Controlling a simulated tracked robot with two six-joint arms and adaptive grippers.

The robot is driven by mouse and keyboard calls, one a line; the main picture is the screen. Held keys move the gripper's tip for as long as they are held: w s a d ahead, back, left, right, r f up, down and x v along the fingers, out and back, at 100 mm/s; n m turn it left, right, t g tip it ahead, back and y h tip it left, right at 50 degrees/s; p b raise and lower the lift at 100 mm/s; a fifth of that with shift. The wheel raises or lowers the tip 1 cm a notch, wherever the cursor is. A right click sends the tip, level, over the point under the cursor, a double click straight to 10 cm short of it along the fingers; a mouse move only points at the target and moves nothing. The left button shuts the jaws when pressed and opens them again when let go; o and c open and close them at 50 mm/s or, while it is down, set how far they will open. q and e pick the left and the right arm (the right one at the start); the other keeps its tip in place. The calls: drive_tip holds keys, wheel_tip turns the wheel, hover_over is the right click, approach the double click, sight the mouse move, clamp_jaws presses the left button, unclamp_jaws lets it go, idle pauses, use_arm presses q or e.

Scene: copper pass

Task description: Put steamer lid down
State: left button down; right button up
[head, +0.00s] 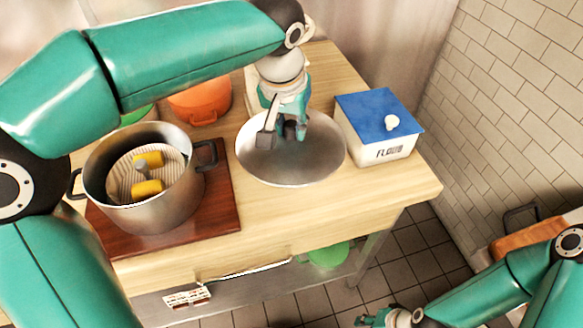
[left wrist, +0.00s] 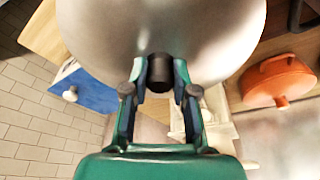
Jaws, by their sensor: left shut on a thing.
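The steamer lid (head: 300,168) is a round, shiny metal dome at the middle of the wooden counter, right of the pot. My left gripper (head: 284,132) is above it, shut on its dark knob; in the left wrist view the knob (left wrist: 160,72) sits between the fingers (left wrist: 160,85). The lid lies about level, at or just above the counter; I cannot tell whether it touches. The steamer pot (head: 160,212) stands uncovered on a red-brown board (head: 215,218), with yellow pieces (head: 148,188) in its ridged insert. My right gripper (head: 376,318) is low at the bottom edge, its fingers unclear.
A flour box (head: 372,150) with a blue lid (head: 375,112) stands close right of the steamer lid. An orange pot (head: 203,102) stands behind the steamer pot. The counter's front right (head: 385,190) is clear. A green object (head: 328,257) is on the lower shelf.

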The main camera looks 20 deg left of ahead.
sight(287, 148)
use_arm(q)
wheel_tip(287, 148, down, 12)
drive_tip(key=shift+r+b, duration=0.1)
drive_tip(key=shift+b, duration=0.2)
drive_tip(key=shift+s, duration=0.1)
drive_tip(key=c, duration=0.9)
unclamp_jaws()
drive_tip(key=v, duration=1.2)
drive_tip(key=shift+s, duration=0.1)
